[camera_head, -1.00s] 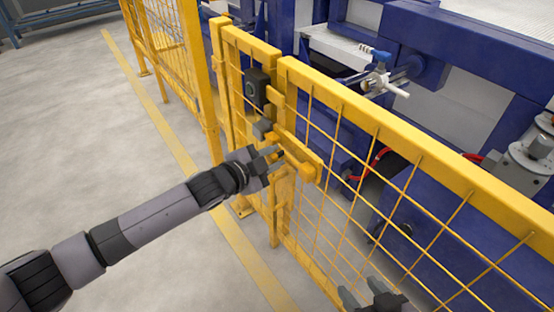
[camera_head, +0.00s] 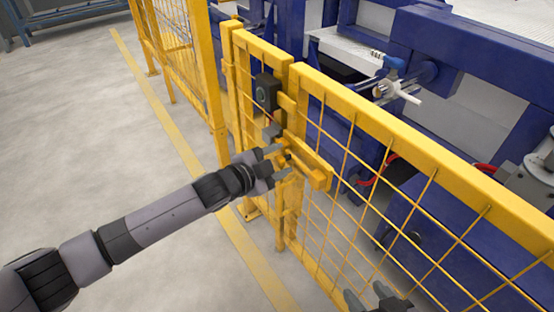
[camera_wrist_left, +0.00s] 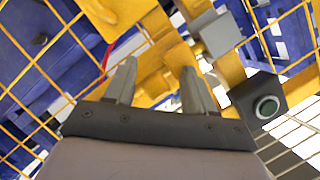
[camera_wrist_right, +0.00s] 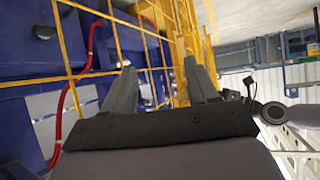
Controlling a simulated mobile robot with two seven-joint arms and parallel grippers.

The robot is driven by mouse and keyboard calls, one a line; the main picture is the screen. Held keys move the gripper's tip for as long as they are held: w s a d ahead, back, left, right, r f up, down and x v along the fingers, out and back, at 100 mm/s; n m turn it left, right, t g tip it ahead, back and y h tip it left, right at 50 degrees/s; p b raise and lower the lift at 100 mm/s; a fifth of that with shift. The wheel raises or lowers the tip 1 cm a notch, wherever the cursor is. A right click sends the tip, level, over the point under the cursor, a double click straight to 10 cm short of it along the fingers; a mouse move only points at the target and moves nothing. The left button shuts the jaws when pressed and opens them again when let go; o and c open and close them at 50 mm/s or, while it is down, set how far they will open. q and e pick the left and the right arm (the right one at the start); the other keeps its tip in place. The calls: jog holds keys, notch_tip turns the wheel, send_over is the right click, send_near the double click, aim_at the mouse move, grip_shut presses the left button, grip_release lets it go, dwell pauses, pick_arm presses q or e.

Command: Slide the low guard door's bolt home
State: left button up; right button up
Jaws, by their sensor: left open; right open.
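The low yellow mesh guard door (camera_head: 408,133) stands upright beside a yellow post section. Its yellow bolt assembly (camera_head: 313,169) sits near the door's left edge, below a dark box (camera_head: 267,91). In the head view my left gripper (camera_head: 279,163) is at the left part of the bolt assembly. In the left wrist view its open fingers (camera_wrist_left: 158,88) point at yellow bolt parts (camera_wrist_left: 160,72), with a grey block (camera_wrist_left: 219,36) to the right; contact cannot be told. My right gripper (camera_head: 366,298) is open and empty at the bottom edge; its fingers also show in the right wrist view (camera_wrist_right: 162,88).
A red hose (camera_head: 377,170) runs behind the mesh. Taller yellow fencing (camera_head: 185,60) is at the left.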

aim_at(275, 161)
pick_arm(q)
jog(key=shift+s+a+r, duration=0.1)
jog(key=shift+s+a, duration=0.1)
jog(key=shift+a, duration=0.05)
jog(key=p+v, duration=0.2)
jog(key=v, duration=0.3)
jog(key=shift+s+a+r, duration=0.25)
jog(key=shift+s+a, duration=0.2)
jog(key=shift+s, duration=0.05)
pick_arm(e)
jog(key=shift+s+d+f+g+h, duration=0.15)
jog(key=shift+s+d+f, duration=0.1)
jog(key=shift+d, duration=0.25)
jog(key=shift+s+d+f+g+h, duration=0.1)
jog(key=shift+s+d+g+h, duration=0.1)
jog(key=shift+d, duration=0.25)
pick_arm(q)
jog(key=shift+s, duration=0.1)
pick_arm(e)
jog(key=shift+s+a, duration=0.15)
